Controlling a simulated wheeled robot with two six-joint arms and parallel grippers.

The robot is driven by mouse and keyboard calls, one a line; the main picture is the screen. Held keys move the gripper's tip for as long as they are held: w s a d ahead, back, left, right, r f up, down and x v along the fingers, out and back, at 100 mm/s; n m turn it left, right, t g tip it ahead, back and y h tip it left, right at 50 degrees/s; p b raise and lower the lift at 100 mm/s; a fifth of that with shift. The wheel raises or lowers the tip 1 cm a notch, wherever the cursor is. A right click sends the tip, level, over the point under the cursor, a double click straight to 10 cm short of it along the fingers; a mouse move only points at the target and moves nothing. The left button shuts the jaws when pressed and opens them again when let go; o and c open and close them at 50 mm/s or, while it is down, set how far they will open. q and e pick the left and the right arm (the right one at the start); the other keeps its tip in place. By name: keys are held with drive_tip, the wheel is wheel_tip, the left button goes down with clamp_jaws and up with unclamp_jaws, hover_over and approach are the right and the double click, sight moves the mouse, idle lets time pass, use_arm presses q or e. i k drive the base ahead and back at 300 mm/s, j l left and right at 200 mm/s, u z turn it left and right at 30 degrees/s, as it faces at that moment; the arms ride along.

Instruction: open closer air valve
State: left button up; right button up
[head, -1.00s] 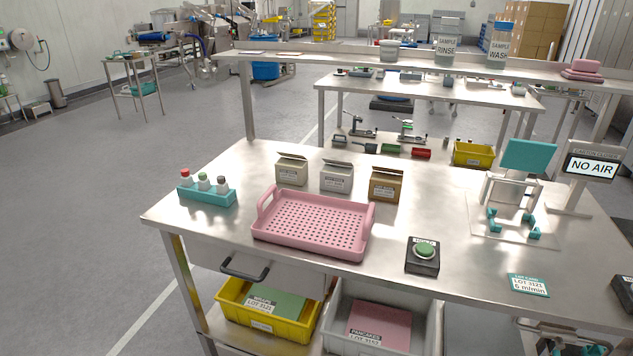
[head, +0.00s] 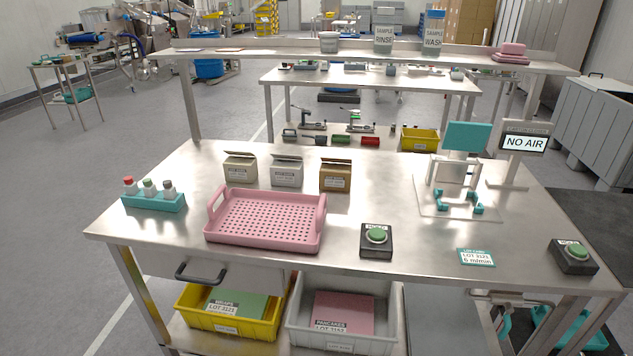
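A display reading "NO AIR" (head: 523,142) stands on a post at the right rear of the steel table. Left of it is a clear-plated fixture with a teal panel (head: 467,136) and teal clamps (head: 459,203). I cannot pick out the closer air valve; teal parts (head: 508,325) and pipes show under the table's right end, partly cut off by the frame edge. Neither of my grippers is in the head view.
On the steel table (head: 400,262) are a pink tray (head: 265,220), small cartons (head: 287,172), a bottle rack (head: 153,202), and green-button boxes (head: 376,240) and (head: 573,256). Yellow (head: 232,320) and grey (head: 342,340) bins sit below. A grey cabinet (head: 605,130) stands right.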

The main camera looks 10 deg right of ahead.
sight(509, 310)
drive_tip(key=l+z, duration=0.1)
drive_tip(key=z, duration=1.4)
